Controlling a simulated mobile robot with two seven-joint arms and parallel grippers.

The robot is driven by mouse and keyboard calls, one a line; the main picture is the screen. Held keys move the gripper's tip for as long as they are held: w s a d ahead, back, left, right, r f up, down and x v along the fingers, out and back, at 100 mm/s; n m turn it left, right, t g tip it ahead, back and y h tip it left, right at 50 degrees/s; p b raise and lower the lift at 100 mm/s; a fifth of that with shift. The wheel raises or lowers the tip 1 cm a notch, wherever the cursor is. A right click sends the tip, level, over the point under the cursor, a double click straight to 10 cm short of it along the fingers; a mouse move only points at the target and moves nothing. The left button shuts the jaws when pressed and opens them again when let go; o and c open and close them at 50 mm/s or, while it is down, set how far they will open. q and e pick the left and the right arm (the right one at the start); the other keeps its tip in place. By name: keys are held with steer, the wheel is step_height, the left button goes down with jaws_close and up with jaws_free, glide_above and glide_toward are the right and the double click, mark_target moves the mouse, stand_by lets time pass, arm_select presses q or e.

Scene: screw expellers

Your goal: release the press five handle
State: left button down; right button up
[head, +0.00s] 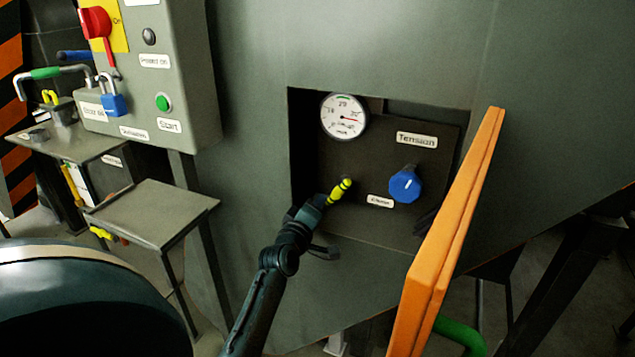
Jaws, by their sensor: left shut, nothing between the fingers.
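My left gripper (340,190) has yellow-green fingertips. It is shut and empty, in front of the dark panel (440,170) inside a square opening in the grey machine. It sits below the round gauge (344,117) and left of the blue knob (405,185), apart from the knob. An orange door (452,220) stands open at the right of the opening. I cannot make out which part is the press five handle; no label names it. A dark part (426,221) beside the door is too dim to identify. My right gripper is not in view.
A grey control box (185,75) with a red switch (96,22), green button (163,102) and blue padlock (114,104) hangs upper left. A small grey table (152,212) stands below it. A green pipe (460,334) runs below the orange door.

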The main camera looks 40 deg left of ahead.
arm_select(q)
steer(key=n, duration=0.1)
steer(key=d+f+n, duration=0.1)
steer(key=n, duration=0.1)
steer(key=shift+w+p, duration=0.1)
steer(key=shift+p, duration=0.3)
steer(key=shift+w+d+f+n, duration=0.1)
steer(key=shift+d+f+n, duration=0.05)
steer(key=shift+n, duration=0.5)
steer(key=shift+d+f+n, duration=0.1)
steer(key=shift+d+n, duration=0.05)
steer(key=shift+n, duration=0.5)
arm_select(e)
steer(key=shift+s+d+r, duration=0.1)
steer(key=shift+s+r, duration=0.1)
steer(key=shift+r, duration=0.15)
